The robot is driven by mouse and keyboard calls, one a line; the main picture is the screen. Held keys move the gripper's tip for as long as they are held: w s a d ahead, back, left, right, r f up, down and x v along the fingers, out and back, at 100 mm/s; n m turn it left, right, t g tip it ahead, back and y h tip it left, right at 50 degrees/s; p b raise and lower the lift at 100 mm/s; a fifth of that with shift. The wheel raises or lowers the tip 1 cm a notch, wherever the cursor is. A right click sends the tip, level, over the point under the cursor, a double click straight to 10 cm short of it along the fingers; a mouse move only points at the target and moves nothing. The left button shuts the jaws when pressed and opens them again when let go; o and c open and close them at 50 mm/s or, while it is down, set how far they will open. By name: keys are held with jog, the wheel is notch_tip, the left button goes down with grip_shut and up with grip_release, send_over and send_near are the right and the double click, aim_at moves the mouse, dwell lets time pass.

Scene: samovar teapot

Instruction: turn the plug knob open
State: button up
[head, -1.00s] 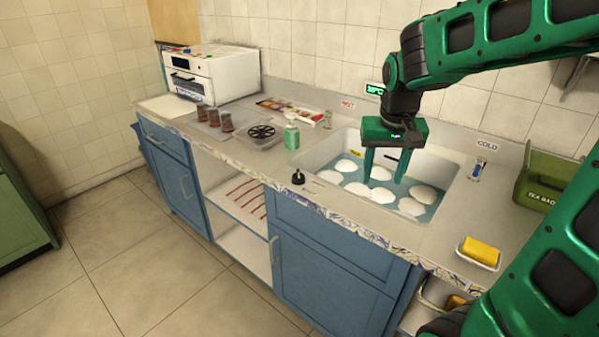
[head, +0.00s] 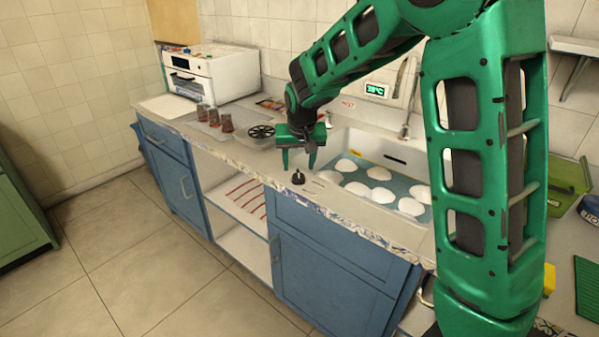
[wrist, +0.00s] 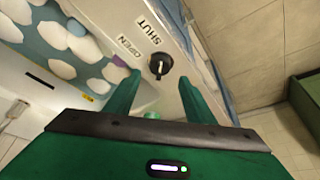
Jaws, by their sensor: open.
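The plug knob (head: 298,179) is a small black knob on the counter's front strip, just left of the sink. In the wrist view the knob (wrist: 160,65) is round with a white mark, near the OPEN label (wrist: 130,45) and the SHUT label (wrist: 148,29). I cannot tell for sure which label the mark points to. My gripper (head: 298,163) is open and empty, pointing down just above the knob. In the wrist view my gripper's fingers (wrist: 158,84) stand apart, with the knob just beyond the gap between them.
The sink (head: 345,180) right of the knob holds bluish water and several white rounded things. Several brown glasses (head: 212,120) and a round dark grate (head: 261,132) lie to the left. A white oven (head: 212,75) stands at the back left. The counter's front edge is close to the knob.

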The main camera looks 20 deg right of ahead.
aim_at(299, 172)
jog(key=shift+x, duration=2.35)
jog(key=shift+d, duration=0.1)
jog(key=c, duration=1)
